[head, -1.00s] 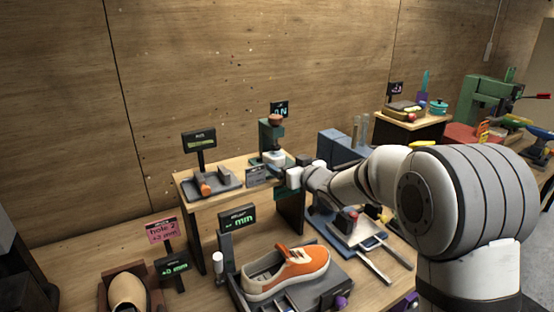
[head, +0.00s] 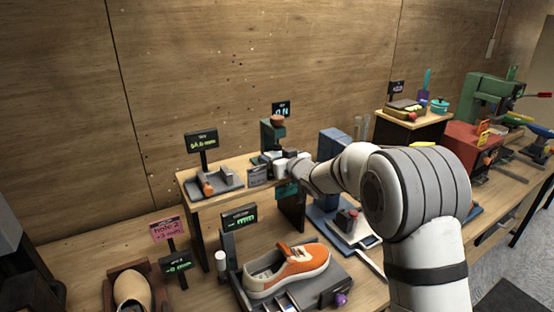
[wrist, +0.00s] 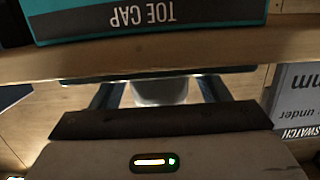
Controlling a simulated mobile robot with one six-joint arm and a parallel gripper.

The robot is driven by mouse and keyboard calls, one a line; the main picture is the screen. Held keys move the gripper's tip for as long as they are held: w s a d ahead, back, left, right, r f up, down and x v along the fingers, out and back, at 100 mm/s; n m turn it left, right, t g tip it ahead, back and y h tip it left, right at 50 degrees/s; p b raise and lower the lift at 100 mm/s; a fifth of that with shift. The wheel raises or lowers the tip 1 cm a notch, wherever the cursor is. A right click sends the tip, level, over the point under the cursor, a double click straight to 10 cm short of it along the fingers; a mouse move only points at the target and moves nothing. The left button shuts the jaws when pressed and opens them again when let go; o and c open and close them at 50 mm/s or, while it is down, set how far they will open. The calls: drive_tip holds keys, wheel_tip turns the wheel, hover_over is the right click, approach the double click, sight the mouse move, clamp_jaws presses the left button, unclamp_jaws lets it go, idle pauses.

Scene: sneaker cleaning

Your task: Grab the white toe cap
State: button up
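The white toe cap (wrist: 160,92) shows in the wrist view between my gripper's two fingers, with a narrow gap on each side. My gripper (wrist: 158,95) is open around it. In the head view my gripper (head: 277,160) is at the small green press stand (head: 272,135) on the raised wooden shelf, and mostly hides the toe cap there. A teal block labelled TOE CAP (wrist: 145,22) appears upside down at the top of the wrist view.
A grey tray with an orange-tipped piece (head: 215,185) sits left on the shelf (head: 215,200). An orange sneaker (head: 288,270) rests on a stand below. A tan shoe form (head: 132,290) is at lower left. A blue station (head: 335,145) stands right of the press.

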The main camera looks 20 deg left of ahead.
drive_tip(key=c, duration=0.7)
